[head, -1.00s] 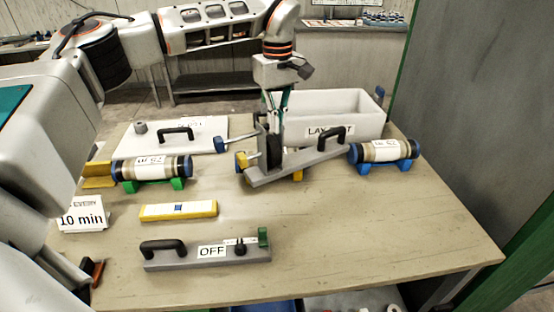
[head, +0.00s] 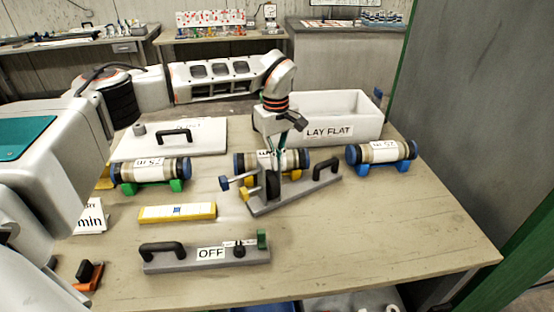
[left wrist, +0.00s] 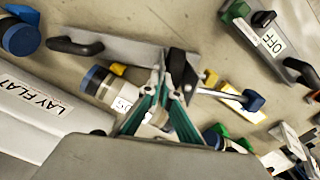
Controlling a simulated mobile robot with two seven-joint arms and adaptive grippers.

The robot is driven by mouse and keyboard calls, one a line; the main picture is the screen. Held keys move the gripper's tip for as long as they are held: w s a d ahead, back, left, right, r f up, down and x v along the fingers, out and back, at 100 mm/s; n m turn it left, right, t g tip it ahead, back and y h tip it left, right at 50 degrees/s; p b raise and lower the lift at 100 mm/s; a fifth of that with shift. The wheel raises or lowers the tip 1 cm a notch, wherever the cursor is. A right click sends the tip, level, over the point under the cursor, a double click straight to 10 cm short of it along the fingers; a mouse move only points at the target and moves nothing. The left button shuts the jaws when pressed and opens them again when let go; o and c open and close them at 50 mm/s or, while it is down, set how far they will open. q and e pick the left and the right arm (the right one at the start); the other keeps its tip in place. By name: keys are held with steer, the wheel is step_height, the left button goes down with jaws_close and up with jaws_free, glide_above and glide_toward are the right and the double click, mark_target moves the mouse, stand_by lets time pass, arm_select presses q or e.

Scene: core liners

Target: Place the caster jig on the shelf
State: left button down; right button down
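The caster jig (head: 298,193) is a long grey plate with a black handle at its right end and a dark wheel and blue and yellow knobs at its left. In the left wrist view the jig (left wrist: 135,50) lies across the top. My left gripper (head: 278,160) points down at the wheel end; in the left wrist view its green-sided fingers (left wrist: 165,80) converge on the dark wheel part and appear shut on it. I cannot tell whether the plate touches the table. I cannot tell which surface is the shelf. My right gripper is out of view.
The jig stands before a middle core liner (head: 295,160). Other liners lie at left (head: 150,170) and right (head: 382,152). A white "LAY FLAT" bin (head: 345,130) is behind. A yellow bar (head: 177,212) and "OFF" fixture (head: 190,258) are in front. The front right tabletop (head: 400,235) is clear.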

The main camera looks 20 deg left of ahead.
arm_select(q)
steer(key=c, duration=2.3)
jaws_free()
